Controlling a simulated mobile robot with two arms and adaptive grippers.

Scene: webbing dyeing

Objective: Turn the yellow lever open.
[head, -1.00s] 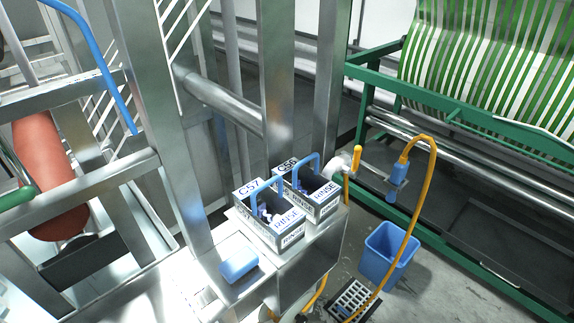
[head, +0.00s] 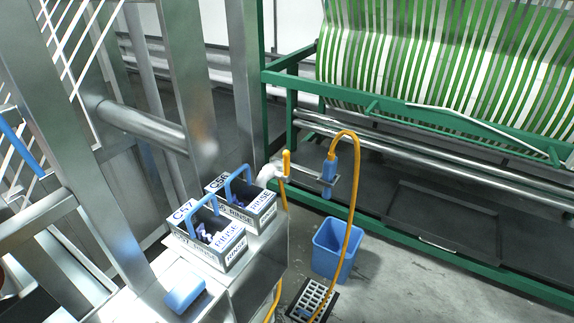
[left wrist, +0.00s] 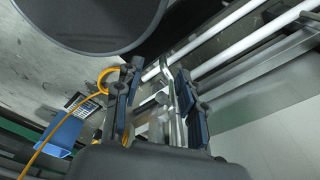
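The yellow lever (head: 286,163) stands upright on a pale pipe fitting (head: 268,175), just behind the two rinse boxes in the head view. A yellow hose hangs below it. I cannot make out the lever clearly in the left wrist view. My left gripper (left wrist: 156,105) shows in the left wrist view with its two dark fingers apart and nothing seen held between them. Metal rails and fittings show behind the fingers. No gripper shows in the head view, so my right gripper is out of sight.
Rinse boxes C57 (head: 209,244) and C56 (head: 241,208) sit on a metal ledge beside a blue block (head: 185,294). A yellow hose (head: 357,190) loops from a blue nozzle (head: 329,170) past a blue bucket (head: 337,256) to a floor drain (head: 312,302). A green frame (head: 400,230) stands behind.

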